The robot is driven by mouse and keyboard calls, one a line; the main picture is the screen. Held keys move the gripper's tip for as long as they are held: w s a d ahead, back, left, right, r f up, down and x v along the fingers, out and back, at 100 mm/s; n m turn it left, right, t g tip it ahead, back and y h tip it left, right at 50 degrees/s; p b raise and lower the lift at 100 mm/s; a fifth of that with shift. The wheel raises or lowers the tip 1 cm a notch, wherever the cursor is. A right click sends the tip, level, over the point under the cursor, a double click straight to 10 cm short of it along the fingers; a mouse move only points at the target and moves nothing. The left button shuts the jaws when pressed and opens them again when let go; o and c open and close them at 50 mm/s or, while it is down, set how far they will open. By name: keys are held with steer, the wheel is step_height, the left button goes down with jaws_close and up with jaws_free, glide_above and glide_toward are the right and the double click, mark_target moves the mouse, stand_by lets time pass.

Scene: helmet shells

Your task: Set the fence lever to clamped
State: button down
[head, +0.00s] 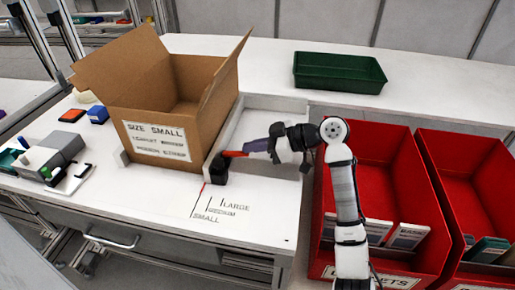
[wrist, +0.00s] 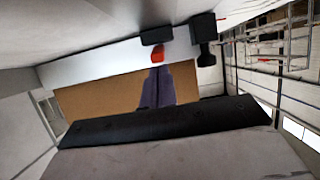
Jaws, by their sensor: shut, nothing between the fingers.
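The fence lever (head: 234,154) is a short orange-red handle beside a black block (head: 219,170) at the front end of the pale fence, right of the cardboard box. In the wrist view the lever (wrist: 158,50) shows as a small red-orange piece near black parts. My gripper (head: 248,147) comes from the right with its purple fingers shut and empty. The fingertips (wrist: 157,69) are close to the lever's end; whether they touch it is unclear. Which setting the lever is in cannot be told.
The open cardboard box (head: 160,142), marked "SIZE SMALL", stands left of the fence. Size marks (head: 220,208) are printed on the bench in front. Red bins (head: 370,155) stand at right, and a green tray (head: 338,73) lies behind. The bench's front right is clear.

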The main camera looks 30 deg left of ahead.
steer(key=shift+a, duration=0.2)
steer(key=shift+w+d, duration=0.2)
steer(key=shift+d, duration=0.65)
steer(key=shift+d, duration=0.15)
